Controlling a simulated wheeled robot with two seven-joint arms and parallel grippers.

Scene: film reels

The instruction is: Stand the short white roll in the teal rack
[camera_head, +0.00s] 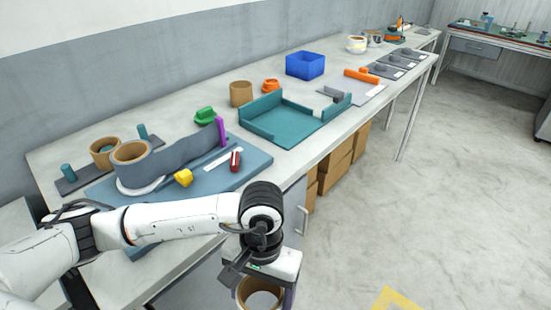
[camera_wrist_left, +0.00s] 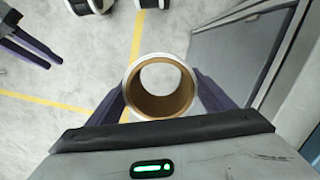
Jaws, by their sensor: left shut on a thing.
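The short white roll (camera_wrist_left: 133,75) shows in the left wrist view as a thin white ring around a brown core. My left gripper (camera_head: 262,293) is shut on it, with dark purple fingers (camera_wrist_left: 163,98) on either side. In the head view the roll (camera_head: 246,292) hangs at the bottom edge, in front of the table and partly cut off. The teal rack (camera_head: 288,124), a flat tray with low walls, lies on the table. No roll shows in it. Dark purple prongs at the upper left of the left wrist view look like my right gripper (camera_wrist_left: 30,46).
A blue mat (camera_head: 250,172) left of the rack holds a tape roll, a yellow piece and a red piece. A brown ring (camera_head: 241,93), an orange piece (camera_head: 271,86) and a blue bin (camera_head: 305,65) stand behind the rack. A grey board (camera_head: 355,92) lies to its right.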

